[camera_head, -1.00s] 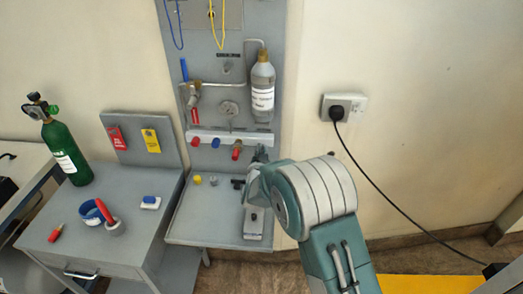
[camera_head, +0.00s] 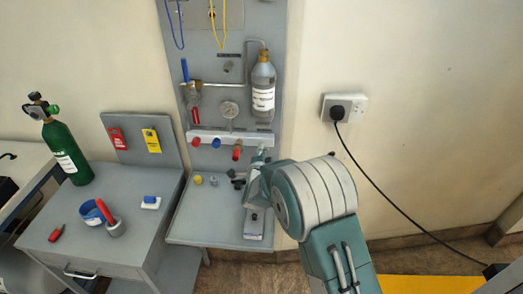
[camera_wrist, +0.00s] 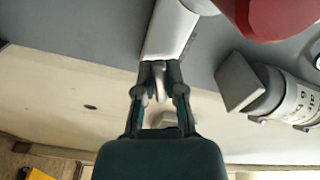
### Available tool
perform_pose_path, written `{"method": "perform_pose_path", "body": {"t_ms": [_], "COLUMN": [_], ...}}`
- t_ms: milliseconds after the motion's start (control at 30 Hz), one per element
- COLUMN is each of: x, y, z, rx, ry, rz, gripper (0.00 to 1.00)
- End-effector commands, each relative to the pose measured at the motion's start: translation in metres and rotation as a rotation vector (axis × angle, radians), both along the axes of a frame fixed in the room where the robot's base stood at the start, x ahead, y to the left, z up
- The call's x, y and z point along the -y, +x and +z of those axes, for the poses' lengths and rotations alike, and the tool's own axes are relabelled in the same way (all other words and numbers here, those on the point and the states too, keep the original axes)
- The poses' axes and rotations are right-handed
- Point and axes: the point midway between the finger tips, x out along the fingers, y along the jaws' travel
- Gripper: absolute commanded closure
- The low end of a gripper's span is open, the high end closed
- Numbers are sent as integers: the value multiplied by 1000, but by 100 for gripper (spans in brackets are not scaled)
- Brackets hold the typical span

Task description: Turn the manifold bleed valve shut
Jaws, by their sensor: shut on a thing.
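The white manifold bar (camera_head: 205,135) runs across the grey panel, with blue and red knobs along it. In the wrist view the manifold (camera_wrist: 171,32) reaches down from the top to my gripper (camera_wrist: 159,82). My gripper is shut on a small pale metal piece (camera_wrist: 159,90) at the manifold's end, which looks like the bleed valve's handle. In the head view my gripper (camera_head: 262,160) is at the manifold's right end, and my arm covers much of that spot. The valve's angle cannot be told.
A labelled bottle (camera_head: 263,92) hangs above the manifold's right end. A round gauge (camera_head: 229,109) sits above its middle. Small fittings (camera_head: 213,181) lie on the shelf (camera_head: 200,228) below. A large red thing (camera_wrist: 272,14) is close in the wrist view.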

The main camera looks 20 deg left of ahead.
Motion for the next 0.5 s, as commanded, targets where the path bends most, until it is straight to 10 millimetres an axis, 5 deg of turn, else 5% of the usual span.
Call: {"method": "perform_pose_path", "body": {"t_ms": [500], "x": [3], "y": [0], "z": [-3], "rx": [-121], "ry": [472], "rz": [-4], "gripper": [100]}}
